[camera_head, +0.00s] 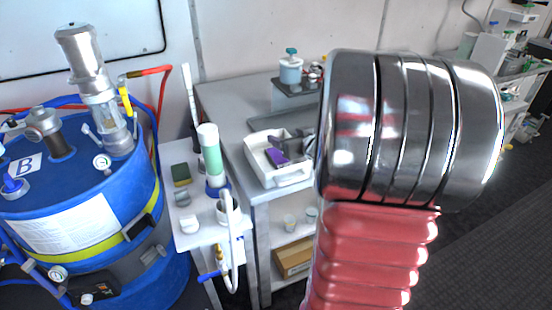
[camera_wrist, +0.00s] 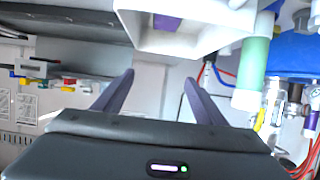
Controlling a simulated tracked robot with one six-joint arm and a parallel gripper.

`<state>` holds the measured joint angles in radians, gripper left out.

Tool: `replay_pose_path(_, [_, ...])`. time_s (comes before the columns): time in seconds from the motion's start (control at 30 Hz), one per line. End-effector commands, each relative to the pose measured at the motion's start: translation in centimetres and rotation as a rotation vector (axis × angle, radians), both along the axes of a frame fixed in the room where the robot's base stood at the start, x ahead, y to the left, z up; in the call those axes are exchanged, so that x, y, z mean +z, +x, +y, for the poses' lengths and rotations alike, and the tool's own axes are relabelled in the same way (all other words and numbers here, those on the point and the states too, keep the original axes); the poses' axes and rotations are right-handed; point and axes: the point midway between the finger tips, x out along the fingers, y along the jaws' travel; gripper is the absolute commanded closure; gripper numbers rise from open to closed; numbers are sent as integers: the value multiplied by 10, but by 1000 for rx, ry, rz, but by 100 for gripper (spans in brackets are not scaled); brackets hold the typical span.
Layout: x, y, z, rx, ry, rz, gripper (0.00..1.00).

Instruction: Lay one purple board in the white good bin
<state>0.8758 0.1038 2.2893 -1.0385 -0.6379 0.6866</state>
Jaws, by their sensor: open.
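The white bin (camera_head: 290,180) stands on the grey bench, left of my arm in the head view. A purple board (camera_head: 277,157) lies inside it. In the wrist view the white bin (camera_wrist: 185,42) is at the top, partly cut off, with a bit of the purple board (camera_wrist: 167,22) showing inside. My gripper (camera_wrist: 158,77) is open, with nothing between its two dark fingers. It is apart from the board, close to the bin. In the head view my arm hides most of the gripper.
A green-and-white cylinder (camera_head: 210,157) stands on a small white shelf left of the bin. A large blue drum (camera_head: 120,215) with hoses is farther left. A jar with a teal top (camera_head: 291,68) stands behind the bin. A cardboard box (camera_head: 293,256) is on the lower shelf.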

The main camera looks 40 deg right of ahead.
Motion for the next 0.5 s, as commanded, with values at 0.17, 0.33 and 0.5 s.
replay_pose_path(0.17, [7,-17,5,-2,-1,-1,35])
replay_pose_path(0.33, [16,-35,10,-2,-1,-2,35])
replay_pose_path(0.5, [23,-54,15,-3,-1,-2,35])
